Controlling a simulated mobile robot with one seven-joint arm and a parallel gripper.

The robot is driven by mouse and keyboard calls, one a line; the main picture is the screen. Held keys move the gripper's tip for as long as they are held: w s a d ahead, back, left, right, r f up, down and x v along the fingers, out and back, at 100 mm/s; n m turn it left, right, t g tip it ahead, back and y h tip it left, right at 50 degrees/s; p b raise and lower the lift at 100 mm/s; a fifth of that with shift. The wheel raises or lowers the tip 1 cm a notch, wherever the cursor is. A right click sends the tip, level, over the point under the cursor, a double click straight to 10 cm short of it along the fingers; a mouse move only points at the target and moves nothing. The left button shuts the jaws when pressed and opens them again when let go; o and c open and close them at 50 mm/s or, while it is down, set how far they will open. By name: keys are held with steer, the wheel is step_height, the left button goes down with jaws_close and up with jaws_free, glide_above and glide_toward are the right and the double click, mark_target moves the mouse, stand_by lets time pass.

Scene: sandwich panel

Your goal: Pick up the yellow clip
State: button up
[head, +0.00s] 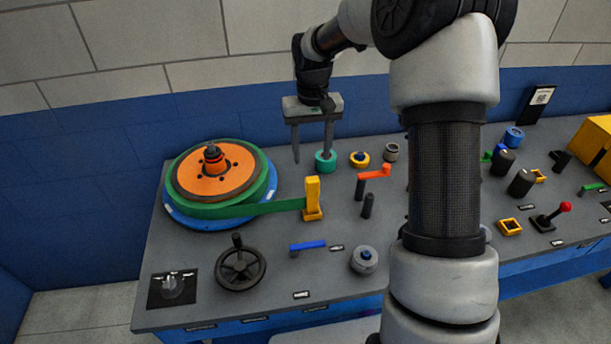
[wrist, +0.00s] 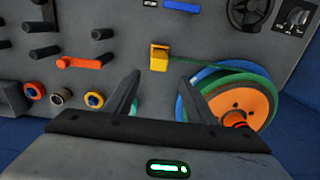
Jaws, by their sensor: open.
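The yellow clip (head: 313,197) stands upright on the grey panel, at the right end of a green strap that runs from the round reel. In the wrist view the yellow clip (wrist: 159,58) is near the top middle, beyond my fingertips. My gripper (head: 311,158) is open and empty, pointing down above the back part of the panel, behind the clip and apart from it. In the wrist view my gripper's two fingers (wrist: 160,84) are spread, with bare panel between them.
The reel with its orange disc (head: 214,172) is left of the clip. An orange-red handle (head: 374,173) and black pegs stand right of it. A teal ring (head: 326,162) lies close to my right finger. A black handwheel (head: 240,267) and blue lever (head: 308,246) are in front.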

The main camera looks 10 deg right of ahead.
mark_target(312, 179)
step_height(312, 179, down, 11)
steer(key=shift+s+r+p, duration=0.1)
steer(key=shift+s+p, duration=0.05)
steer(key=shift+p, duration=0.15)
steer(key=shift+d+f+p, duration=0.15)
steer(key=shift+f+p, duration=0.3)
steer(key=shift+f, duration=2.8)
steer(key=c, duration=1.2)
steer(key=shift+r+b, duration=0.4)
steer(key=shift+r, duration=4.65)
